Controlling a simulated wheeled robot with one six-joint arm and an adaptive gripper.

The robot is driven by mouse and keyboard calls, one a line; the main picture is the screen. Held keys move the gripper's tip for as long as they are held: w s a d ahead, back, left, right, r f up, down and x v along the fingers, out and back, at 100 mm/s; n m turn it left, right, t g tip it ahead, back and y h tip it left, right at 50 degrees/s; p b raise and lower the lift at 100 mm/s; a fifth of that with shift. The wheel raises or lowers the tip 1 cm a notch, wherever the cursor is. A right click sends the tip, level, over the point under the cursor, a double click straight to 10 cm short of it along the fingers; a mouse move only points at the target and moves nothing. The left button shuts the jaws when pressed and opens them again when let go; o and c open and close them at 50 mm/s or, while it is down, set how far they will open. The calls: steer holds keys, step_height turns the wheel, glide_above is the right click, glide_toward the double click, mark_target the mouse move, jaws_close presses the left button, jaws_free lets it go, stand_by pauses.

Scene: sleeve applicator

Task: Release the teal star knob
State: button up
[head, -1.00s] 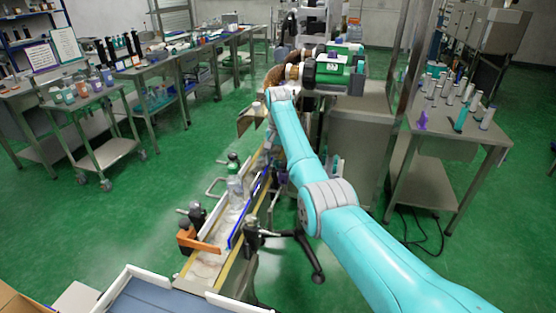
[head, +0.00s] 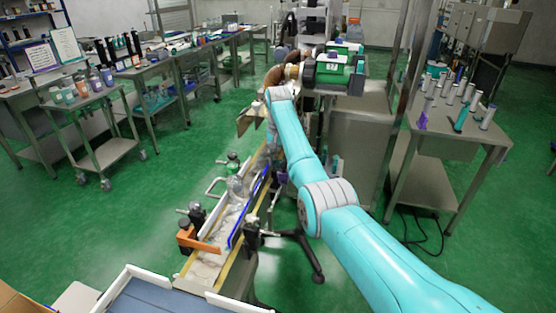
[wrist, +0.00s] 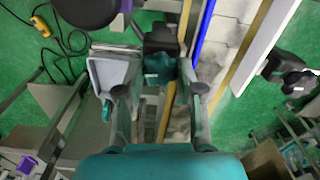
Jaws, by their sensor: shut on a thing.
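In the wrist view, the teal star knob (wrist: 160,68) sits between the two grey fingers of my gripper (wrist: 158,85). The fingers are shut on the knob, one on each side. The knob is just below a dark block (wrist: 160,38), and the two look touching. The knob's lower part and exact contact points are hard to make out. In the head view my turquoise arm reaches forward past the conveyor, and its far end hides the gripper and the knob.
A conveyor (head: 212,262) with a blue guide rail (head: 248,207) runs left of my arm; the rail also shows in the wrist view (wrist: 205,30). A pale grey panel (wrist: 116,70) is close beside the left finger. A steel table (head: 460,140) with several cylinders stands right.

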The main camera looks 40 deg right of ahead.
steer(key=n, duration=2.7)
steer(key=shift+n, duration=1.9)
